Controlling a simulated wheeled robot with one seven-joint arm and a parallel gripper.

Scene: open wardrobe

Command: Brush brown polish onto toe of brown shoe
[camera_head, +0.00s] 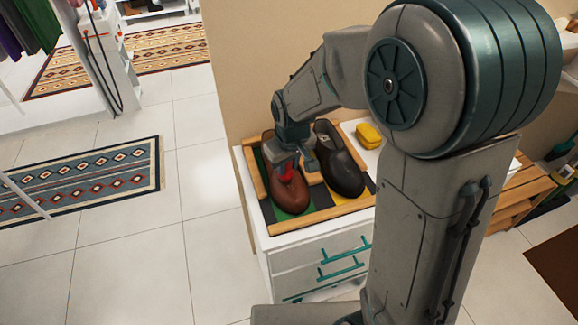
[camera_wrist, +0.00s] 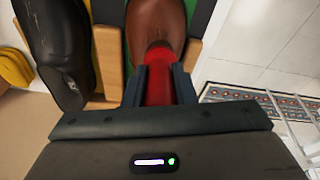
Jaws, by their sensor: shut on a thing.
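The brown shoe (camera_head: 289,191) sits on a green patch in the left bay of a wooden-edged tray (camera_head: 250,175) on a white drawer cabinet. My gripper (camera_head: 288,165) is above it, shut on a red-handled brush (camera_head: 286,173). In the wrist view the red handle (camera_wrist: 158,80) stands between the fingers, and its far end meets or nearly meets the brown shoe (camera_wrist: 155,20). Whether the bristles touch the leather is hidden. A black shoe (camera_head: 340,165) lies in the right bay, partly on a yellow patch; it also shows in the wrist view (camera_wrist: 55,45).
A yellow block (camera_head: 368,135) lies on the cabinet top behind the tray. Teal handles (camera_head: 342,268) stick out from the cabinet front. A wooden shelf unit (camera_head: 515,205) stands at right. Open tiled floor (camera_head: 140,245) and a patterned rug (camera_head: 95,180) lie at left.

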